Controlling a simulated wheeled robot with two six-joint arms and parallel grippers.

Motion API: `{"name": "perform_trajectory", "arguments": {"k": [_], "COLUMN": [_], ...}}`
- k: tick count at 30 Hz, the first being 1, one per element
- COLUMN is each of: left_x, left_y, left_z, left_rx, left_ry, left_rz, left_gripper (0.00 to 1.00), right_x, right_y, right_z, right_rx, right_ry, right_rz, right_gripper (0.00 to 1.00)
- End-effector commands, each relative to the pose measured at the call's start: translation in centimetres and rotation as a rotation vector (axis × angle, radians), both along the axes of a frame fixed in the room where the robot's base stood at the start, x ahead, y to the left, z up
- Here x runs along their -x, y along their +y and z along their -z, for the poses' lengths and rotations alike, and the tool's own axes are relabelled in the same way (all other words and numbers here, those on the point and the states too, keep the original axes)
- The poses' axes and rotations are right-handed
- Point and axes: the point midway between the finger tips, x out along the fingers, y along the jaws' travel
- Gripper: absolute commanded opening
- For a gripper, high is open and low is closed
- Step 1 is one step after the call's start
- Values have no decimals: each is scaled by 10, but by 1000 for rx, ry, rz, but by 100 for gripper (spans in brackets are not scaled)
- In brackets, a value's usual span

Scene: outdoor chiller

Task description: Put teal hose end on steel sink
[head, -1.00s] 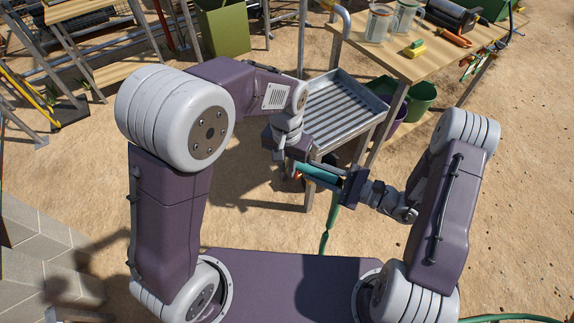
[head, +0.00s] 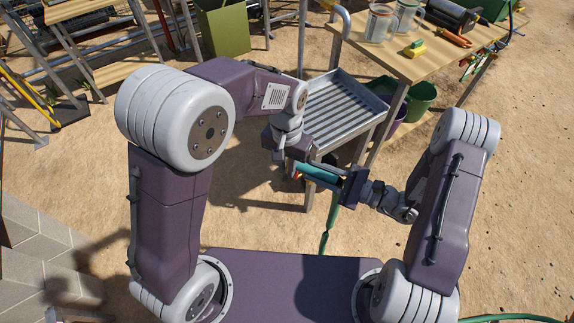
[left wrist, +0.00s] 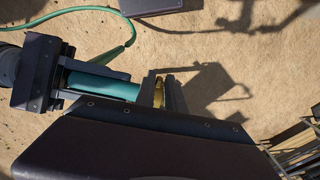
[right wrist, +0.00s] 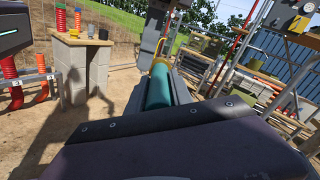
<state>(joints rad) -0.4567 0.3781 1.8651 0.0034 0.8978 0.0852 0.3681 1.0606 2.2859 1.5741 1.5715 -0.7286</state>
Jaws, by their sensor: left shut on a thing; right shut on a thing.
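The teal hose end (head: 322,172) is held in the air in front of the steel sink (head: 345,104), lower than the sink's rim in the picture. My right gripper (head: 343,180) is shut on its teal body. My left gripper (head: 291,164) is at the brass-tipped end and is shut on it. In the left wrist view the teal body (left wrist: 104,87) runs from my right gripper to the brass tip (left wrist: 159,92) between my left fingers. The right wrist view shows the hose end (right wrist: 159,88) pointing away between my right fingers. The sink's slatted basin looks empty.
A green hose (head: 329,228) hangs from the hose end to the sandy ground. A wooden table (head: 405,62) with jars, a sponge and tools stands right of the sink. Green and purple buckets (head: 420,98) are under it. A green bin (head: 222,28) stands behind.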

Motion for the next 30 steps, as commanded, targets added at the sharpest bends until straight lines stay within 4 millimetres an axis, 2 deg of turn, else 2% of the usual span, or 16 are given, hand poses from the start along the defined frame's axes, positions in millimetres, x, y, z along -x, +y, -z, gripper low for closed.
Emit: {"name": "perform_trajectory", "arguments": {"k": [11,12,14,24,26,30], "left_x": [-1,-1,-1,-1,0,0], "left_y": [1,1,1,0,0,0], "left_z": [0,-1,-1,0,0,0], "left_rx": [-1,-1,-1,0,0,0], "left_ry": [-3,-4,-3,-2,-2,-1], "left_rz": [0,0,0,0,0,0], "left_gripper": [0,0,0,0,0,0], "right_x": [0,0,0,0,2,12], "right_y": [0,0,0,-2,-9,-39], "right_z": [0,0,0,0,0,0], "right_rx": [2,2,2,1,1,1], "right_ry": [1,1,1,0,0,0], "right_rz": [1,1,1,2,5,11], "right_gripper": [0,35,52,52,52,52]}}
